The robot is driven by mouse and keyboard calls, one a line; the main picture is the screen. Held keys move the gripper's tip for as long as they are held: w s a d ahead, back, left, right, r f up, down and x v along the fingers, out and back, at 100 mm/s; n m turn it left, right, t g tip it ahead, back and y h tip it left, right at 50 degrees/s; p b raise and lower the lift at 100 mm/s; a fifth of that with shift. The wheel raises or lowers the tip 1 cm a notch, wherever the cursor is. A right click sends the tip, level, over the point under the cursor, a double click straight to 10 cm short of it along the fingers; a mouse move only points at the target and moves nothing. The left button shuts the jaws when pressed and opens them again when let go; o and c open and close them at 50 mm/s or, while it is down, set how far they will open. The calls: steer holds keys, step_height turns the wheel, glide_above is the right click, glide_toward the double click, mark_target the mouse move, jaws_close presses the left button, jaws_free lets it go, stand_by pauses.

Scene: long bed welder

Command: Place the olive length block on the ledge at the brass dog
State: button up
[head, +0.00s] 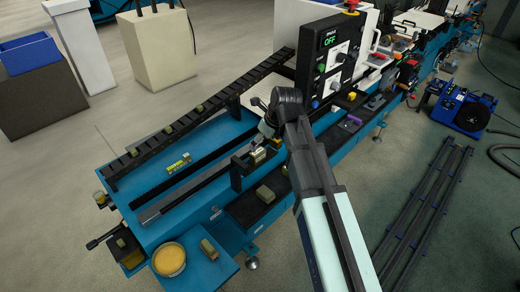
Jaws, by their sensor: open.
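Several olive-tan blocks are in the head view, and I cannot tell which is the length block. One block (265,193) lies in the dark front tray. Another block (209,248) sits on the small blue shelf at the near left end. A pale brassy piece (258,156) stands on the bed beside a dark bracket; it may be the brass dog, but it is too small to be sure. The ledge cannot be made out clearly. My gripper (266,126) is above the bed, behind that piece, small and partly hidden by my wrist. It is open, and nothing shows in it.
The blue bed (150,235) carries a dark slotted rack (150,157) along its back and a yellow-green level (179,163). A control panel (330,55) reading OFF stands close behind my wrist. A yellow round tin (169,259) sits at the near end. Dark rods (425,215) lie on the right floor.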

steer(key=shift+v, duration=2.2)
steer(key=s+d+f+n+g+h, duration=0.1)
steer(key=s+d+f+n+g, duration=0.25)
steer(key=f, duration=0.85)
steer(key=s+d+f+n, duration=0.3)
steer(key=s+f+n, duration=0.25)
steer(key=f, duration=0.55)
steer(key=s+d+f+n+g+h, duration=0.1)
steer(key=s+d+f+n, duration=0.4)
steer(key=f, duration=0.7)
steer(key=s+d+f+n+g, duration=0.1)
steer(key=s+f+n, duration=0.3)
steer(key=s, duration=0.6)
steer(key=s+d+f+n+g+h, duration=0.1)
steer(key=s+d+f+n+g, duration=0.1)
steer(key=s+f+n, duration=0.2)
steer(key=s+d+f+n+g, duration=0.2)
steer(key=s+f, duration=0.7)
steer(key=s, duration=0.9)
steer(key=n, duration=0.2)
steer(key=shift+d+f+n+b, duration=0.25)
steer(key=shift+f+n+b, duration=0.1)
steer(key=shift+n, duration=0.05)
steer(key=shift+g, duration=0.25)
